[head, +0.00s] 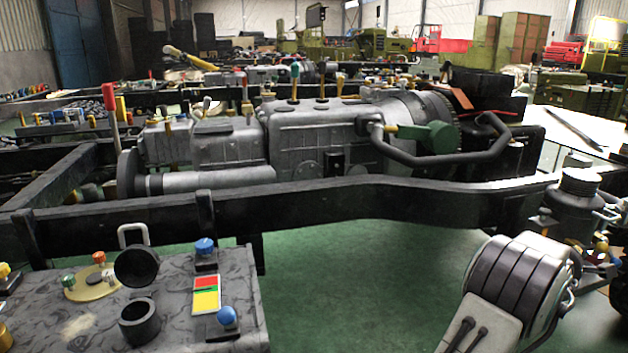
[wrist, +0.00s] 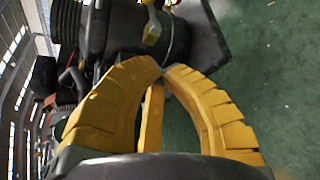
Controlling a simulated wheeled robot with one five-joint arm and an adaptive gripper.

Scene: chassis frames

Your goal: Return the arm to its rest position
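My gripper (wrist: 164,72) shows in the wrist view as two yellow ribbed fingers that curve in and meet at their tips. No object shows between the tips. A thin yellow bar shows behind the gap between the fingers; I cannot tell what it belongs to. Beyond the fingertips is a dark rounded body with a small yellow fitting (wrist: 151,33). Green floor (wrist: 275,75) lies to the right. In the head view my arm (head: 520,285) is at the lower right, with a grey banded joint. My gripper cannot be made out clearly there.
A long black chassis rail (head: 330,210) crosses the head view, with a grey engine and gearbox (head: 320,135) behind it. A marbled table (head: 85,320) with knobs and dark round parts stands at the lower left. Green floor (head: 370,270) is clear between table and arm.

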